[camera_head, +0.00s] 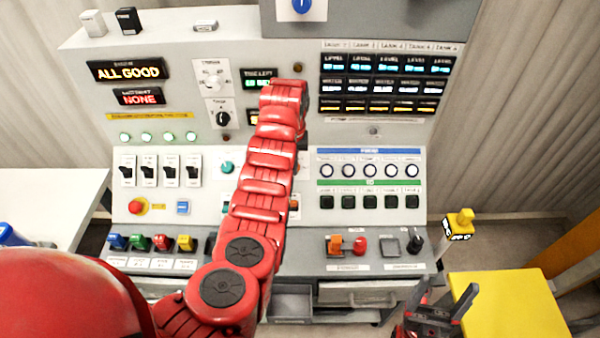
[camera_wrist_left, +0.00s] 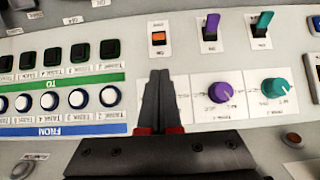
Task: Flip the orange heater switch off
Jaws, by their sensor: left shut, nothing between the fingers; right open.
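The orange heater switch (camera_wrist_left: 158,38) is a small orange rocker on a white plate in the left wrist view, which shows the panel upside down. In the head view only a sliver of it (camera_head: 294,204) shows beside my left arm. My left gripper (camera_wrist_left: 160,75) is shut and empty, its tips just short of the switch plate in the picture; I cannot tell whether they touch the panel. In the head view the left fingers are hidden behind my arm. My right gripper (camera_head: 443,300) is open and empty at the lower right, away from the panel.
Near the orange switch are a purple toggle (camera_wrist_left: 211,27), a teal toggle (camera_wrist_left: 262,24), a purple knob (camera_wrist_left: 220,92) and a teal knob (camera_wrist_left: 273,88). Rows of FROM buttons (camera_head: 370,170) and TO buttons (camera_head: 369,202) lie beside it. A yellow table (camera_head: 510,305) stands lower right.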

